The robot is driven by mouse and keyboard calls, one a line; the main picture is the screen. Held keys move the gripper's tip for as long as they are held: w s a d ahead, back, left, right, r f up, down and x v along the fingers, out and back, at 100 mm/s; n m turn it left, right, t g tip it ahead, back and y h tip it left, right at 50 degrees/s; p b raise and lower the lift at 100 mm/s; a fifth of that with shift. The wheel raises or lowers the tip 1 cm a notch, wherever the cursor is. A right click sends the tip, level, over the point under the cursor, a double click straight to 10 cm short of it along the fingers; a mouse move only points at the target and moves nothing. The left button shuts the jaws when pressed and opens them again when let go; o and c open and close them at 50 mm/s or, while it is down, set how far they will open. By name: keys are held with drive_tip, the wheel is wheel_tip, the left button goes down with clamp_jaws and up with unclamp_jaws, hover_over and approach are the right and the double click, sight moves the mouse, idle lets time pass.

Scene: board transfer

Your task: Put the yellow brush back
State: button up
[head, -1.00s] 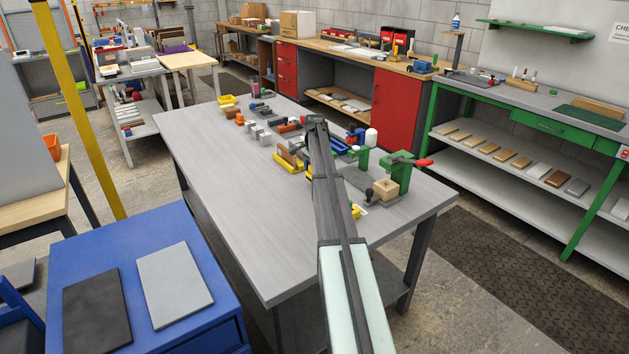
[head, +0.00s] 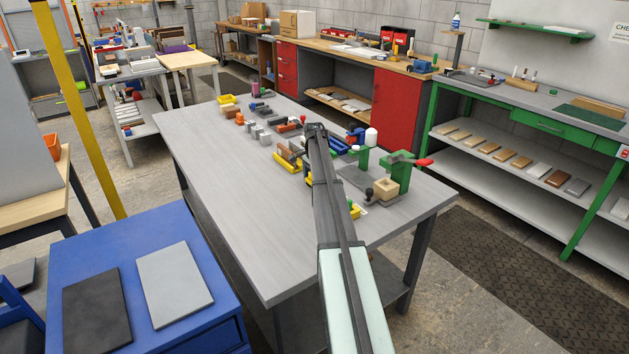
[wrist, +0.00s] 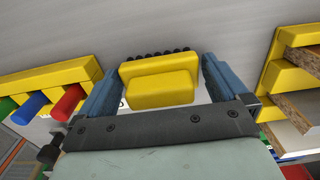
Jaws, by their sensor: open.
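The yellow brush (wrist: 160,84) is near the middle of the wrist view, a blocky yellow body with a row of black bristles along its far edge. My gripper (wrist: 161,75) is open, with one blue finger on each side of the brush. I cannot tell whether either finger touches it. In the head view my arm reaches over the grey table and hides the brush and the fingertips.
In the wrist view, a yellow rack (wrist: 45,88) with red, blue and green rods stands left, and a yellow holder (wrist: 284,48) with boards right. A green clamp (head: 396,171) and a wooden block stand near the table's right end.

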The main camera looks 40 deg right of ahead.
drive_tip(key=shift+r, duration=0.1)
wheel_tip(320, 180, up, 12)
drive_tip(key=shift+r, duration=0.1)
idle(0.4)
